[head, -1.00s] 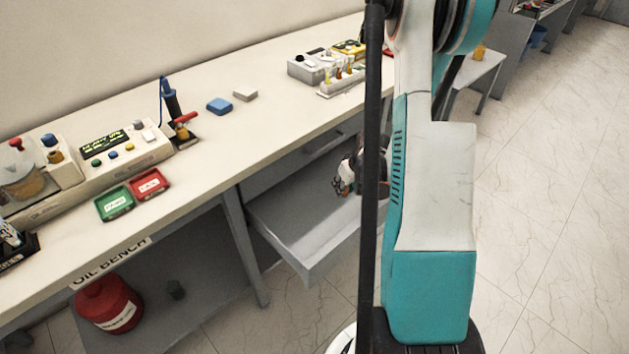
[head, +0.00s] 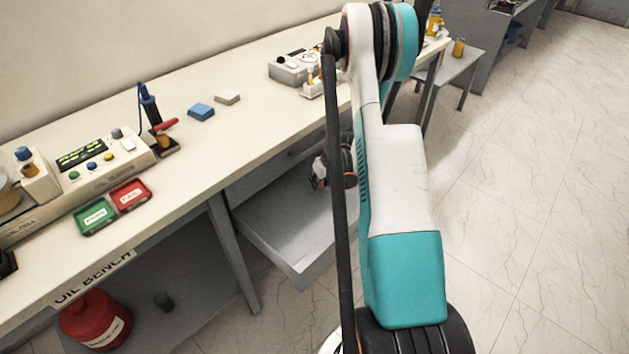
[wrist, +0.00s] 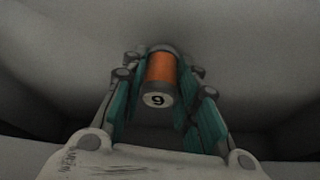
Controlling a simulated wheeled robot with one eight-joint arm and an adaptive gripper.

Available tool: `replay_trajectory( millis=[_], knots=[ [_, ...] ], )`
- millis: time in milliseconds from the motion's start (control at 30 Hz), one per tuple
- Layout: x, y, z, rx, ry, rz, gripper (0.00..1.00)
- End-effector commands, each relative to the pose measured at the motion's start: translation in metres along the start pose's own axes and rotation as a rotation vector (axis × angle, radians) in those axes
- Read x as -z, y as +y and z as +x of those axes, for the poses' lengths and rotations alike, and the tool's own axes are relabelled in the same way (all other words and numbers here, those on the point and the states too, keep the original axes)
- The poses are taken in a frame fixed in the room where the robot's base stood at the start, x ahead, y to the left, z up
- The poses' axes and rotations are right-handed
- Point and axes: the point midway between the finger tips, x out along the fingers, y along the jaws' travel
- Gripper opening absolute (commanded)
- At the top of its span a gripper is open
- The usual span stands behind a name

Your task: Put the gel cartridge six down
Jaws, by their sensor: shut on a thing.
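The gel cartridge (wrist: 161,70) is an orange cylinder with a dark rim and a white label on its end. The mark on the label looks like a 9 or an upside-down 6. My gripper (wrist: 160,95) is shut on it, with teal finger pads on both sides. In the head view my gripper (head: 319,174) is at the open grey drawer (head: 275,240) under the bench, towards its far end. My arm partly covers it, and the cartridge cannot be made out there. Whether the cartridge touches the drawer floor cannot be told.
The bench top (head: 225,150) lies above the drawer. It carries a green tray (head: 95,215), a red tray (head: 130,194), a blue block (head: 201,112) and a grey block (head: 227,98). A red can (head: 95,318) stands below. The near part of the drawer looks empty.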

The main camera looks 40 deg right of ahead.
Motion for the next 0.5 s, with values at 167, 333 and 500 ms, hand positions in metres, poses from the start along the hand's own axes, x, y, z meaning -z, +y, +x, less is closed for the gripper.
replay_trajectory(
  millis=[167, 333, 500],
  knots=[
    [0.016, -0.001, 0.022, 0.001, 0.0, -0.001, 0.01],
    [0.023, 0.0, 0.039, 0.001, 0.0, 0.0, 0.01],
    [0.024, 0.0, 0.037, 0.0, 0.0, 0.0, 0.01]
  ],
)
